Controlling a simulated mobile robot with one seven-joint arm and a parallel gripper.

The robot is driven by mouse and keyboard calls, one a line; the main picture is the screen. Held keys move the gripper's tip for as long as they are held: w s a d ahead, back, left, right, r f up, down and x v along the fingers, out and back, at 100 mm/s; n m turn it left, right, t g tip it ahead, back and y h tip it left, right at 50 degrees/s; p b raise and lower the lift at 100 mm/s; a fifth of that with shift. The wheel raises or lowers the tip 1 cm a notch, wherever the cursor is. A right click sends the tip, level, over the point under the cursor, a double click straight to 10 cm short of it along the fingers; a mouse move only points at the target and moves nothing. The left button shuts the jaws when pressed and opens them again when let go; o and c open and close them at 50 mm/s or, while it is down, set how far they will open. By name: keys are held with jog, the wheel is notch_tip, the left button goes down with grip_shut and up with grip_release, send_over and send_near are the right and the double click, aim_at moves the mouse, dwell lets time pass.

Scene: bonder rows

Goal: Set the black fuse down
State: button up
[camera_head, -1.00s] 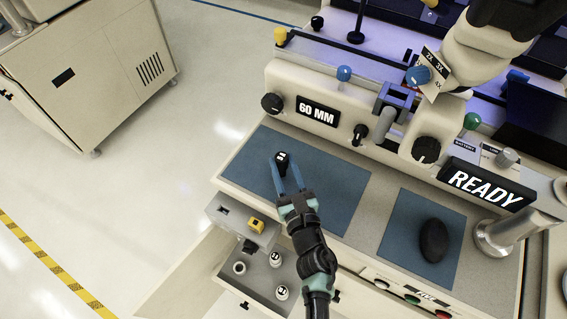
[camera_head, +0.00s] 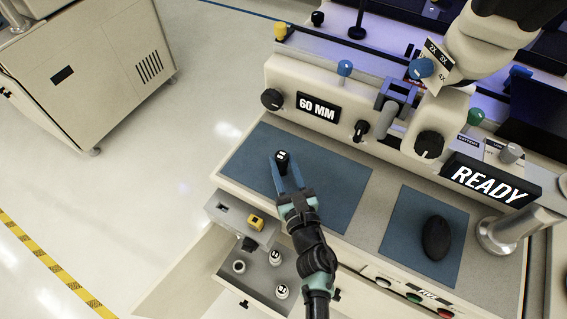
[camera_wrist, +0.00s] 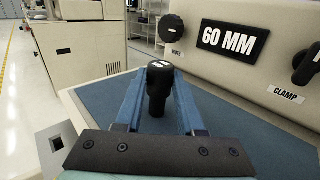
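The black fuse (camera_head: 282,157) is upright between the two blue fingers of my gripper (camera_head: 284,165), over the left part of the large blue mat (camera_head: 335,185). In the wrist view the fuse (camera_wrist: 158,92) has a wide black head with a pale mark and a narrower lower body. The fingers (camera_wrist: 158,100) lie along both sides of it and appear shut on it. Its lower end is close to the mat; I cannot tell if it touches.
An open drawer (camera_head: 225,282) below the bench edge holds several white-topped pieces. A grey block with a yellow piece (camera_head: 256,222) is at the front left. The machine's face with the 60 MM sign (camera_head: 317,107) stands behind. A black mouse (camera_head: 436,238) lies on the right mat.

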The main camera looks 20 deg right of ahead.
jog(key=o, duration=0.5)
jog(key=shift+s, duration=0.1)
jog(key=s+a+b, duration=0.1)
jog(key=s, duration=1.1)
jog(key=shift+s+a, duration=0.3)
jog(key=shift+s, duration=0.05)
